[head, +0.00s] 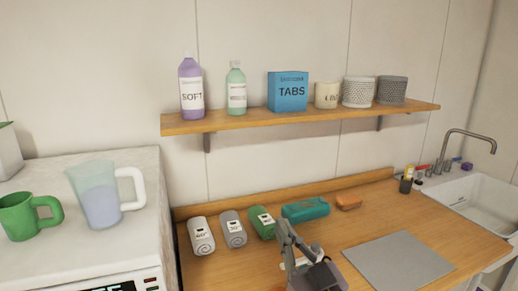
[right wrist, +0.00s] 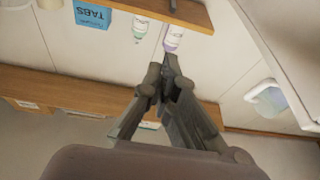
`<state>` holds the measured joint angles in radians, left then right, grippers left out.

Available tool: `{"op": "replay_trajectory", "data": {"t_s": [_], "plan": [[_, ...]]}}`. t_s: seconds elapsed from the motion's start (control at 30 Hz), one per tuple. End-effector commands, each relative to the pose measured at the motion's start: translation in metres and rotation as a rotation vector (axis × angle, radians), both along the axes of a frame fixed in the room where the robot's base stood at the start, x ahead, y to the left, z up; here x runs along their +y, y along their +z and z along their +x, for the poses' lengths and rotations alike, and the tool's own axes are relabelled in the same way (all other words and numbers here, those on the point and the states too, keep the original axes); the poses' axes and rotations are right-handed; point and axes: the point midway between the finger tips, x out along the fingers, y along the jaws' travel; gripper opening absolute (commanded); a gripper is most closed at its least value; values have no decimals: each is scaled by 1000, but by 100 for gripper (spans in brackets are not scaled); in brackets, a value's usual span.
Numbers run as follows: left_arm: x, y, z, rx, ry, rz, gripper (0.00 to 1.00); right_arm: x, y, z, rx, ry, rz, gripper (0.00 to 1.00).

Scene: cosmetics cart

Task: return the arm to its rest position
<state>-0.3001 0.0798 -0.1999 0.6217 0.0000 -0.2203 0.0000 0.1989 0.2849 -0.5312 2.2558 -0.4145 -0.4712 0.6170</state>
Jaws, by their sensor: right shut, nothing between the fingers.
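My right gripper (head: 284,226) rises from the lower middle of the head view, above the wooden counter (head: 365,222). Its fingers point up and are closed together with nothing between them. The right wrist view also shows the gripper (right wrist: 171,62) with its fingertips meeting. Behind the fingertips in that view are a purple bottle (right wrist: 174,38) and a green bottle (right wrist: 139,30), seen inverted. In the head view the gripper stands in front of the green rolled towel (head: 261,222) and the teal pack (head: 305,209). My left gripper is not in view.
A wooden shelf (head: 300,118) with bottles, a blue box (head: 288,91) and pots spans the wall. Rolled towels (head: 200,236) lie on the counter. A grey mat (head: 398,264) lies empty at right, before the sink (head: 485,206). A jug (head: 97,195) and green mug (head: 18,217) stand left.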

Motion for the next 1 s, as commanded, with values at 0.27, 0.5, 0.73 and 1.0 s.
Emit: {"op": "replay_trajectory", "data": {"t_s": [0.27, 0.5, 0.73, 1.0], "plan": [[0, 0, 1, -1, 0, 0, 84, -92, -191, -41, 672, -280, -129, 0], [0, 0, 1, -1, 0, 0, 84, -133, -299, -142, 1140, -318, -282, 0], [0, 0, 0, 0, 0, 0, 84, -151, -345, -228, 1439, -275, -386, 0], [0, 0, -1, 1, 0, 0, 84, -153, -406, -249, 1561, -242, -430, 0]]}}
